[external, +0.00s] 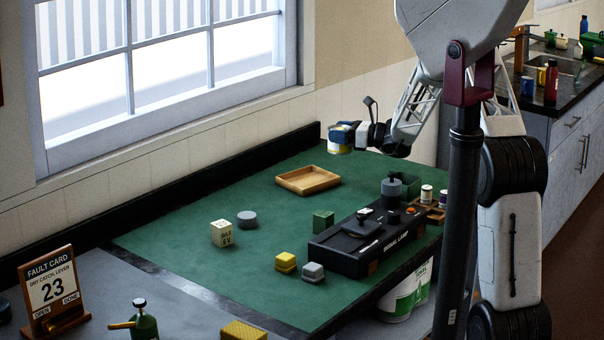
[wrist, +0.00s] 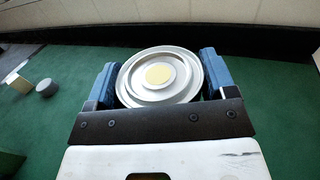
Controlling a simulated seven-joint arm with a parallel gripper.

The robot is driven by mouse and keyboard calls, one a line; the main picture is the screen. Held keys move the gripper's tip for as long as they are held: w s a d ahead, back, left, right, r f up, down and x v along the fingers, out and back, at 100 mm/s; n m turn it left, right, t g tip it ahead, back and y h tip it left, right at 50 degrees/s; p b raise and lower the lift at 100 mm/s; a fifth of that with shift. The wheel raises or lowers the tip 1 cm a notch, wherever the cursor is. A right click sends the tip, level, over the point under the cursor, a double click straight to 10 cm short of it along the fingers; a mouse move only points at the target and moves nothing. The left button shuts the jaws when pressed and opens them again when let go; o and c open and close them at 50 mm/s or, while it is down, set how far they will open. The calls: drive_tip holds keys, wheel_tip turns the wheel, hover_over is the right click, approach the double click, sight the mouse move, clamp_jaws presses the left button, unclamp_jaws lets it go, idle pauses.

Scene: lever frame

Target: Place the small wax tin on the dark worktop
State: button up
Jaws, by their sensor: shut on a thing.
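My gripper (external: 344,131) is shut on a small round tin (external: 339,149), held in the air above the far part of the green bench top, near the wall. In the wrist view the tin (wrist: 159,76) shows a silver ringed face with a pale yellow centre, gripped between two blue finger pads. A dark worktop (external: 567,103), black and glossy on grey cabinets, is at the far right, well apart from the tin. My arm hides part of its near side.
A wooden tray (external: 308,188) lies below the gripper. A black lever frame (external: 365,240) stands on the bench's right side. Several small blocks and a grey disc (external: 247,219) are on the green top (external: 180,245). A red bottle (external: 551,82) and other containers crowd the dark worktop.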

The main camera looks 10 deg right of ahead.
drive_tip(key=s+a+f+n+g+y, duration=0.1)
drive_tip(key=s+a+n+g, duration=0.15)
drive_tip(key=s+a, duration=0.75)
drive_tip(key=s+a+n+g, duration=0.1)
drive_tip(key=s+a+g, duration=0.35)
drive_tip(key=a, duration=0.95)
drive_tip(key=s+a+f+n+g+y, duration=0.1)
drive_tip(key=s+a+n, duration=0.1)
drive_tip(key=s+a, duration=0.85)
drive_tip(key=s+a+n+g+h, duration=0.1)
drive_tip(key=s+a+n+g, duration=0.1)
drive_tip(key=s+a, duration=0.5)
drive_tip(key=s+a+f+n+g+h, duration=0.1)
drive_tip(key=s+a+g, duration=0.3)
drive_tip(key=s, duration=1.3)
drive_tip(key=s+a+f+n+g+h, duration=0.1)
drive_tip(key=s+a+n+g, duration=0.2)
drive_tip(key=s+a, duration=0.7)
drive_tip(key=shift+s+a, duration=0.2)
drive_tip(key=shift+s, duration=0.8)
drive_tip(key=shift+a, duration=0.1)
drive_tip(key=w+a, duration=0.2)
drive_tip(key=a, duration=0.2)
drive_tip(key=w+a+f, duration=0.1)
drive_tip(key=w+a, duration=0.1)
drive_tip(key=a, duration=0.3)
drive_tip(key=w+a, duration=0.2)
drive_tip(key=a, duration=0.3)
drive_tip(key=shift+w+a+f, duration=0.25)
drive_tip(key=shift+f, duration=1.75)
